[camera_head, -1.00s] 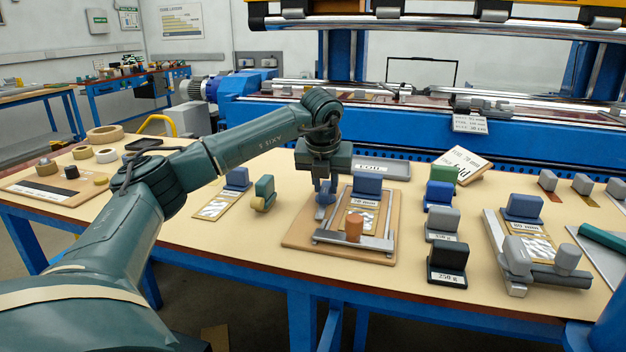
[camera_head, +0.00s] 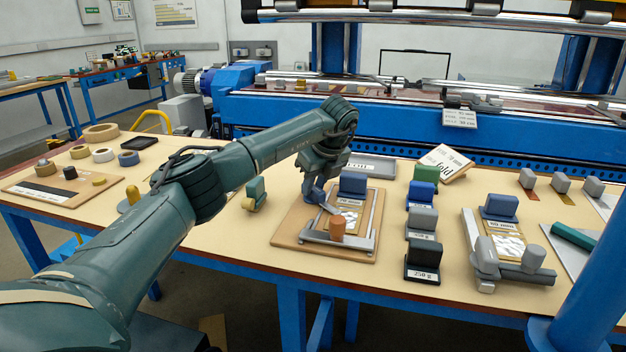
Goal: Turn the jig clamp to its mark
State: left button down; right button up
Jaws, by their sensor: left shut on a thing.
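The jig is a wooden board (camera_head: 287,237) on the table with a metal frame (camera_head: 372,222), a blue block (camera_head: 353,183) and a copper-coloured cylinder (camera_head: 337,228). The blue jig clamp (camera_head: 314,194) is at the board's back left, with a grey lever part pointing down right. My left gripper (camera_head: 317,178) reaches it from above, tilted, and is shut on the clamp. The fingertips are small and partly hidden by the wrist. I cannot make out the clamp's mark. My right gripper is not in view.
Several weight blocks (camera_head: 422,219) stand in a column right of the jig. A second metal fixture (camera_head: 520,270) lies further right, near a blue post (camera_head: 590,255). A grey tray (camera_head: 375,168) lies behind the jig. Rolls of tape (camera_head: 103,155) are at the left.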

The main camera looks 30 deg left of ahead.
pick_arm(q)
jog(key=n, duration=0.2)
jog(key=n+g+p, duration=0.1)
jog(key=shift+w+r+n+g, duration=0.1)
jog(key=shift+r+n+g, duration=0.05)
jog(key=shift+n+g, duration=0.2)
jog(key=shift+w+n+g+p, duration=0.1)
jog(key=shift+n+g+p, duration=0.45)
jog(key=shift+n, duration=0.9)
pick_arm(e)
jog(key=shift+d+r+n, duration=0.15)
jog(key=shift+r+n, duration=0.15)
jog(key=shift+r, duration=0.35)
pick_arm(q)
jog(key=shift+n, duration=0.6)
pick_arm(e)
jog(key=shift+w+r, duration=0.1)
pick_arm(q)
jog(key=c, duration=1.2)
grip_release()
jog(key=shift+p, duration=0.35)
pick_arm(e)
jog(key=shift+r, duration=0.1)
